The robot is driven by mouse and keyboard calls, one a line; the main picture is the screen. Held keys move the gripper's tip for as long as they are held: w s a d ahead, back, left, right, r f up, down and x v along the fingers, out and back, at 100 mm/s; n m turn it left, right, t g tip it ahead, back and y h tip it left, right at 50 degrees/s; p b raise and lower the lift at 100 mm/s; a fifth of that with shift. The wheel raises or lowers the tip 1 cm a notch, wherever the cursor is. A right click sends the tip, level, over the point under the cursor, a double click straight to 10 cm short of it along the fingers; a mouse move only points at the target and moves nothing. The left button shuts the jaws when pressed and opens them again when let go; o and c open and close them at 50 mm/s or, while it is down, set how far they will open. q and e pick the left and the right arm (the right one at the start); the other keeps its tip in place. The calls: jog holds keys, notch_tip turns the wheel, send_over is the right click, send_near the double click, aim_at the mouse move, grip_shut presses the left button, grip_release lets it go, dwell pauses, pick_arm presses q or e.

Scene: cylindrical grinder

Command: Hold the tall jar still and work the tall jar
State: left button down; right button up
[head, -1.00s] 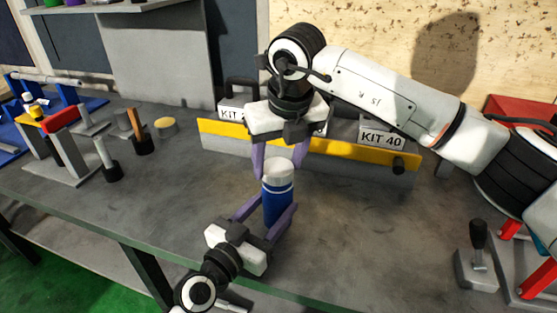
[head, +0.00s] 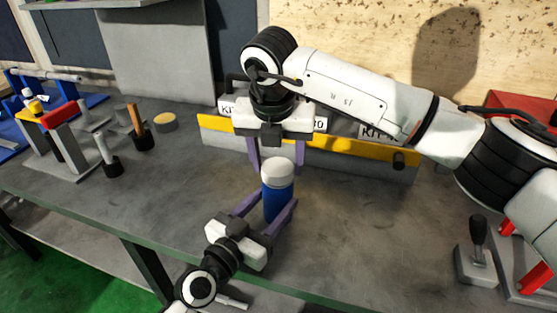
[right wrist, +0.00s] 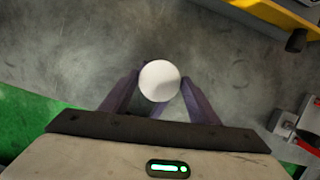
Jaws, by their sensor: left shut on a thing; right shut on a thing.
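The tall jar (head: 278,203) stands upright on the bench, with a blue body and a white lid (head: 278,173). My left gripper (head: 266,210) is shut on the blue body from the front, one finger on each side. My right gripper (head: 277,160) comes down from above and behind, shut on the white lid. In the right wrist view the round white lid (right wrist: 160,80) sits between the two purple fingers of my right gripper (right wrist: 160,88). The jar's lower edge is partly hidden by my left gripper.
A grey rack with a yellow strip (head: 350,150) and kit boxes stands behind the jar. Upright tools (head: 108,155) and a red-topped stand (head: 62,140) are at the left. A lever box (head: 476,262) is at the right.

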jog(key=m, duration=0.1)
jog(key=m+h, duration=0.1)
jog(key=m, duration=0.3)
jog(key=shift+a+g, duration=0.25)
jog(key=shift+g, duration=0.05)
jog(key=m+g+h, duration=0.1)
jog(key=m, duration=0.5)
jog(key=shift+w, duration=0.15)
jog(key=o, duration=1)
jog(key=shift+r, duration=2.25)
jog(key=shift+d, duration=0.1)
jog(key=shift+c, duration=0.4)
